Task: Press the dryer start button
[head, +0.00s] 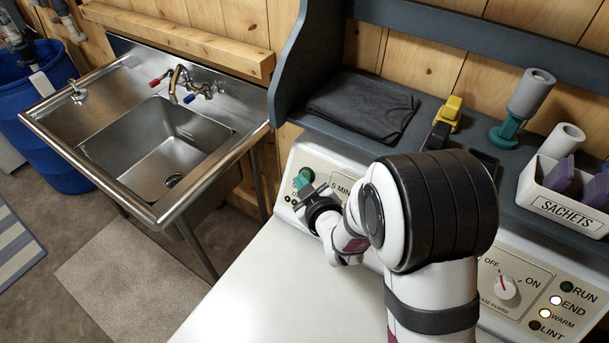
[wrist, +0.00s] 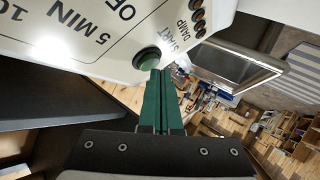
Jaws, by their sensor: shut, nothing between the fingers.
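The dryer start button is a round green button (wrist: 147,58) in a dark ring, beside the word START on the pale control panel (wrist: 90,30) in the wrist view. My gripper (wrist: 160,74) is shut with nothing between its green fingers. Its fingertips are right at the button's lower edge in that view; I cannot tell whether they touch it. In the head view my gripper (head: 302,181) is at the left end of the panel, where it partly hides the panel. The button cannot be clearly told from the green fingers there.
A white dryer top (head: 255,285) lies clear in front of the panel. A dial (head: 504,288) and indicator lights are at the panel's right. The grey shelf (head: 390,143) above holds dark folded cloth (head: 362,105), a yellow-black tool (head: 443,122) and a sachet box (head: 560,202). A steel sink (head: 160,150) stands left.

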